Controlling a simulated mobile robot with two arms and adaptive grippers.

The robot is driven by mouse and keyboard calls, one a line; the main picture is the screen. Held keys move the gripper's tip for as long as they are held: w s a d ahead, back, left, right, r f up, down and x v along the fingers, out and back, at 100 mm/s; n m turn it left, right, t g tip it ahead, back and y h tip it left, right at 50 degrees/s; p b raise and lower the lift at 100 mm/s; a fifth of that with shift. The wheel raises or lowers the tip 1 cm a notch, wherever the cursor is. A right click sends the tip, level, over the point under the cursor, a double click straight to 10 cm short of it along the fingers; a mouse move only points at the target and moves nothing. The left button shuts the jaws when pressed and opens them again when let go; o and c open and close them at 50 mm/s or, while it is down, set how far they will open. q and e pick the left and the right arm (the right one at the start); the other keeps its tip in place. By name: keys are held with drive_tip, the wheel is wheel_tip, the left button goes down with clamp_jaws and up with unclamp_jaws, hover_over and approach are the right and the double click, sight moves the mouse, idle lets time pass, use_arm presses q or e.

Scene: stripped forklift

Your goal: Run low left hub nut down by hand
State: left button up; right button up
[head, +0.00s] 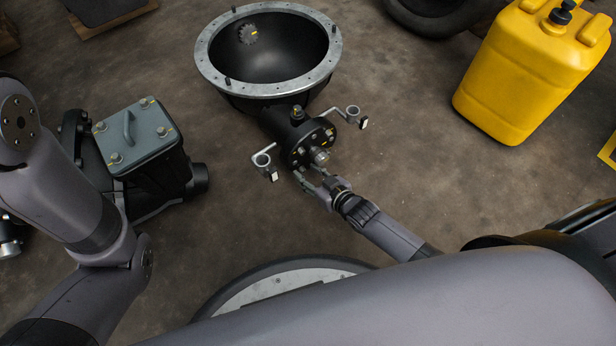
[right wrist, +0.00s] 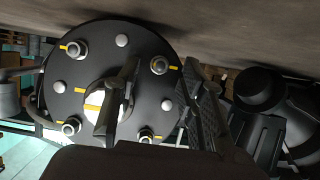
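The hub (head: 310,144) is a dark round flange at the near end of the black axle housing, with several nuts on its face. My right gripper (head: 306,174) is at the flange's lower left edge in the head view. The right wrist view looks upside down, with the floor at the top. There the flange face (right wrist: 104,65) carries nuts beside yellow marks. The fingers of my right gripper (right wrist: 160,90) stand apart, one on each side of the low left nut (right wrist: 159,65), with visible gaps to it. My left gripper is out of view; only the left arm shows.
Two bracketed rings (head: 262,160) (head: 353,112) flank the hub. A grey-lidded black box (head: 135,137) stands left. A large bowl-shaped housing (head: 268,90) is behind, and a yellow canister (head: 532,70) stands upper right. Floor between hub and canister is clear.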

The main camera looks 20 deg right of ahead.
drive_tip(key=shift+w+a+f, duration=0.1)
drive_tip(key=shift+w+f, duration=0.05)
drive_tip(key=shift+w, duration=0.25)
drive_tip(key=shift+c, duration=0.2)
clamp_jaws()
drive_tip(key=shift+c, duration=1.2)
unclamp_jaws()
